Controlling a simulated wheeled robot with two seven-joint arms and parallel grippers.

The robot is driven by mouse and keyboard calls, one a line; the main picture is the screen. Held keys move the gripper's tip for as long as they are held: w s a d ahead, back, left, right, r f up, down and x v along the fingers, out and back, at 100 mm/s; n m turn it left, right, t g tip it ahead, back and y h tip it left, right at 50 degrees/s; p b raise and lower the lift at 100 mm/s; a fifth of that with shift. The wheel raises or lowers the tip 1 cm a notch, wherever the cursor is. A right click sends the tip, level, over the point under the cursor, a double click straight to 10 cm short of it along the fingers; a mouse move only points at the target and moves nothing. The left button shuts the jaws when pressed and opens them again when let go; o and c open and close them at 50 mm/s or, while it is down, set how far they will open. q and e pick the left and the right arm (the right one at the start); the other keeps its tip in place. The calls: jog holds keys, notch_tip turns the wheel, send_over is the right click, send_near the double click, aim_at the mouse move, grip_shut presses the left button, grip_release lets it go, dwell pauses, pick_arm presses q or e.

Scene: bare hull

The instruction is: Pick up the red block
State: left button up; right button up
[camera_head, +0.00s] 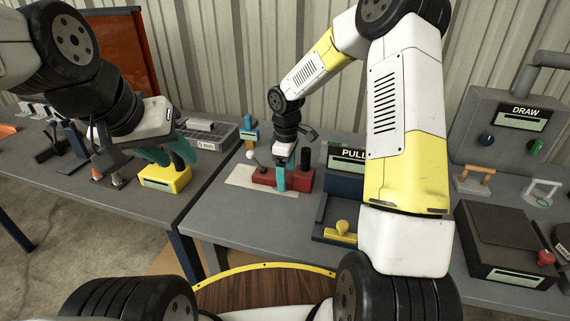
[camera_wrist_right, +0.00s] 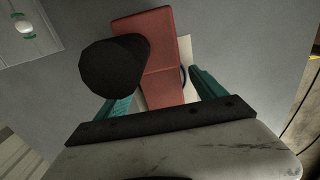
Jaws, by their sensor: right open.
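The red block (camera_head: 298,182), with a black cylinder standing on it, sits on a pale sheet on the middle table. In the right wrist view the red block (camera_wrist_right: 160,55) runs between the two teal fingers, with the black cylinder (camera_wrist_right: 112,68) to its left. My right gripper (camera_head: 288,172) is open with its fingers down at the block; in the wrist view its fingers (camera_wrist_right: 160,95) lie on either side of the block, with gaps visible. My left gripper (camera_head: 168,152) hangs above and behind a yellow block, its teal fingers apart and nothing seen between them.
The yellow block (camera_head: 165,178) with a black cylinder stands on the left table. A dark scale-like box (camera_head: 508,240) and a DRAW panel (camera_head: 510,125) are further right. A corrugated wall stands behind.

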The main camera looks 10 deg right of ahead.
jog(key=shift+f, duration=0.1)
jog(key=shift+c, duration=0.2)
grip_shut()
